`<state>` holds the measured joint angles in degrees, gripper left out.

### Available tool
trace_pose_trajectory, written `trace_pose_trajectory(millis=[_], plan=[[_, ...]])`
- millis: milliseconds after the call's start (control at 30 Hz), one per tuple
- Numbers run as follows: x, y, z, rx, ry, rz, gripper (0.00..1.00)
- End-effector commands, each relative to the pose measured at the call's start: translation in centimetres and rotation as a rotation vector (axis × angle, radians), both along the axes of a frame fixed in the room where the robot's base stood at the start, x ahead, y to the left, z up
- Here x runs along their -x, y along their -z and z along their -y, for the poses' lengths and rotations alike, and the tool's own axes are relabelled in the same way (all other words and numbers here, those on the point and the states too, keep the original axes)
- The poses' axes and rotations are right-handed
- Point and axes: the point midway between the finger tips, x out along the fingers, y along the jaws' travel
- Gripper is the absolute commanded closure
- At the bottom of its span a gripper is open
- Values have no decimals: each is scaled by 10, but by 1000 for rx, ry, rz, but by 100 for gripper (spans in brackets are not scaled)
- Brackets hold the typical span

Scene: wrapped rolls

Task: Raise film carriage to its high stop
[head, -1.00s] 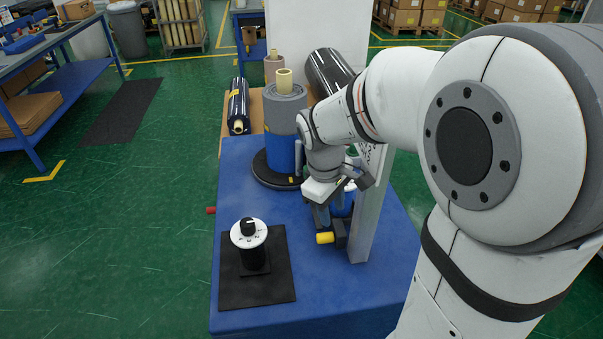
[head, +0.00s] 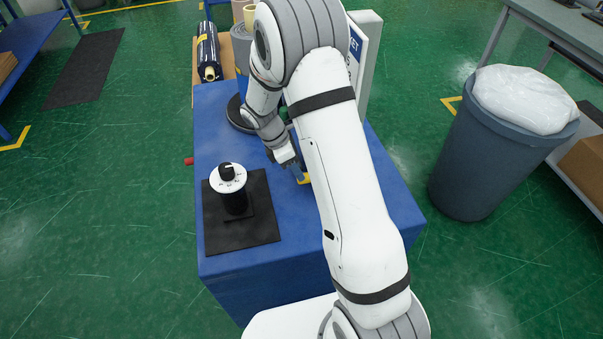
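The film carriage is almost wholly hidden behind my arm in the head view. Only a small piece of its yellow handle (head: 304,178) shows, low near the blue table top. My gripper (head: 298,173) points down right beside that yellow piece. I cannot tell whether its fingers are around the handle or only next to it, nor whether they are open or shut. The white mast (head: 367,60) stands behind my arm, with its lower part hidden.
A dial on a black post (head: 232,190) stands on a black mat (head: 256,215) at the left of the blue table (head: 235,264). A wrapped black roll (head: 208,50) lies at the back left. A grey bin (head: 480,155) stands on the floor to the right.

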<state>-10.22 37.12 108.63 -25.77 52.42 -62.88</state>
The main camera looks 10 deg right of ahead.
Motion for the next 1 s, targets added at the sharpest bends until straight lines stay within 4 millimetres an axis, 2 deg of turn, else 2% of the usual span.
trace_pose_trajectory(millis=[100, 200, 533, 1000], plan=[[4, 16, 6, 0, 0, -3, 62], [5, 23, 10, 0, 0, -1, 62], [6, 28, 11, -1, 1, 1, 62], [6, 27, 10, -1, 0, 1, 100]])
